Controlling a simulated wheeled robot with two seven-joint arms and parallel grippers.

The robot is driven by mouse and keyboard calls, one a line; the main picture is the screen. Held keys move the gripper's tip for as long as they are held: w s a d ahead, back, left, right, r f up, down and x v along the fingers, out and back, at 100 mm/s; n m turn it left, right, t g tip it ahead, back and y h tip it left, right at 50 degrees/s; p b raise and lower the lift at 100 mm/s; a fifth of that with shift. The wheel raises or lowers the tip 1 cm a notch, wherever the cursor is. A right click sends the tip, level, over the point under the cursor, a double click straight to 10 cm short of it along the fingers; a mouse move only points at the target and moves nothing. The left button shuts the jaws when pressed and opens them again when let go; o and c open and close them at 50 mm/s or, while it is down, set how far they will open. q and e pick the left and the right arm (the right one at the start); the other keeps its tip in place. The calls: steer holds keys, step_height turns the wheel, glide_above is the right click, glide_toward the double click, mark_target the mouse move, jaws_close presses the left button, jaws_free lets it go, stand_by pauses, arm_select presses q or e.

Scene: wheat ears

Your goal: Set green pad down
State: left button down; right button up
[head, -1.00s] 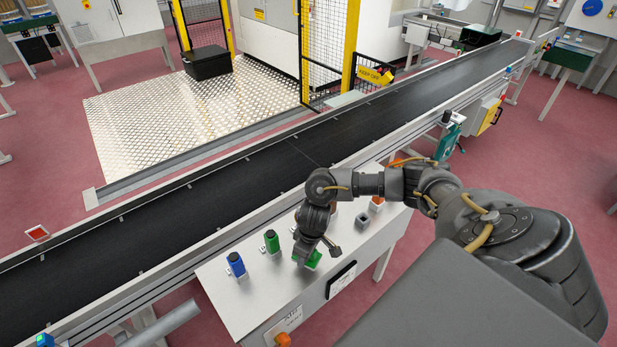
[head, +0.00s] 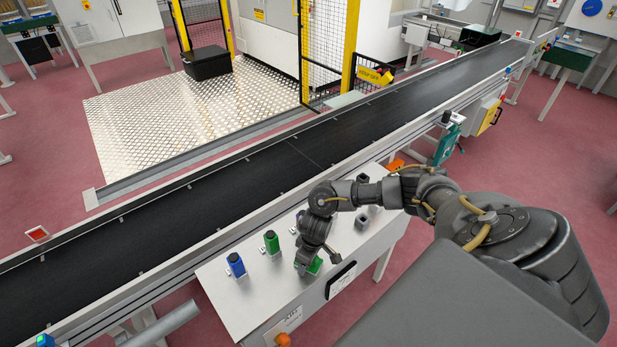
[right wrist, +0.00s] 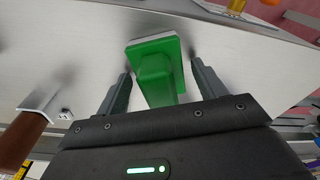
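A green pad (right wrist: 158,62), a block with a wider flat end, is between the two fingers of my right gripper (right wrist: 160,72) in the right wrist view. Narrow gaps show between the fingers and the block, so the gripper looks open around it. In the head view my right gripper (head: 320,257) is low over the white table (head: 225,295), and the green pad (head: 315,267) is partly hidden under it. The pad appears to be at the table surface; its contact with it is not clear. My left gripper is not in view.
A blue block (head: 236,265) and another green block (head: 271,242) stand on the table to the left. A dark grey block (head: 362,221) stands to the right. A black conveyor (head: 230,190) runs behind the table. The table's front left is clear.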

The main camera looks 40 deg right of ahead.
steer(key=r, duration=0.4)
steer(key=s+r, duration=0.1)
steer(key=r, duration=0.3)
steer(key=r+p, duration=0.1)
steer(key=r, duration=0.3)
steer(key=shift+s+d+r, duration=0.15)
steer(key=shift+s+d, duration=0.05)
steer(key=shift+d, duration=0.05)
